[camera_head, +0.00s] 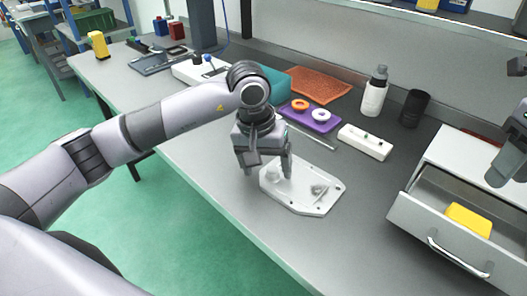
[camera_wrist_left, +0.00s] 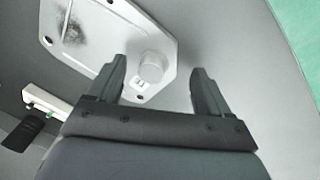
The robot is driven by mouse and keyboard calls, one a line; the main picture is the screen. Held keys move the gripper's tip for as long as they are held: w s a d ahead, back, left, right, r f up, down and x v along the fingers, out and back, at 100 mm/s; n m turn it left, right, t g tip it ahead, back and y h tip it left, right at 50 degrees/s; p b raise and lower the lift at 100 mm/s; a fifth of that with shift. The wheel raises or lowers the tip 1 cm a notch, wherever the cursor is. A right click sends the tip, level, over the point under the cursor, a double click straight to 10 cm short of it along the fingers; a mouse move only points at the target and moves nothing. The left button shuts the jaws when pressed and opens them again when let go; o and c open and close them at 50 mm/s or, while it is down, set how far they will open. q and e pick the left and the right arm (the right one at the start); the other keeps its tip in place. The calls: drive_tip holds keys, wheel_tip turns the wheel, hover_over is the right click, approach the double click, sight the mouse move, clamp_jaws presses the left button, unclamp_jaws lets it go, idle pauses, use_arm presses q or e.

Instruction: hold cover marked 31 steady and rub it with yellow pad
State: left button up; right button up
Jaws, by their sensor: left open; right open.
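A pale grey cast cover (camera_head: 300,198) lies flat on the bench. It also shows in the left wrist view (camera_wrist_left: 110,40), with a round boss, a dark smudge and a small tag whose marking I cannot read. My left gripper (camera_head: 268,168) is open over the cover's left end. In the wrist view, the boss shows between and beyond its fingers (camera_wrist_left: 157,80); I cannot tell whether they touch it. A yellow pad (camera_head: 468,220) lies in the open drawer at the right. My right gripper (camera_head: 507,160) is partly cut off at the right edge, above the drawer unit, and holds nothing visible.
The open drawer (camera_head: 436,238) juts out right of the cover. Behind the cover are a purple tray (camera_head: 310,115) with rings, a white switch box (camera_head: 365,142), a white bottle (camera_head: 374,92) and a black cup (camera_head: 413,108). The bench between cover and drawer is clear.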

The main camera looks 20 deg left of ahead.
use_arm(q)
drive_tip(key=shift+f, duration=0.5)
drive_tip(key=c, duration=1.4)
drive_tip(key=shift+o, duration=0.2)
use_arm(e)
drive_tip(key=o, duration=0.4)
drive_tip(key=shift+c, duration=0.2)
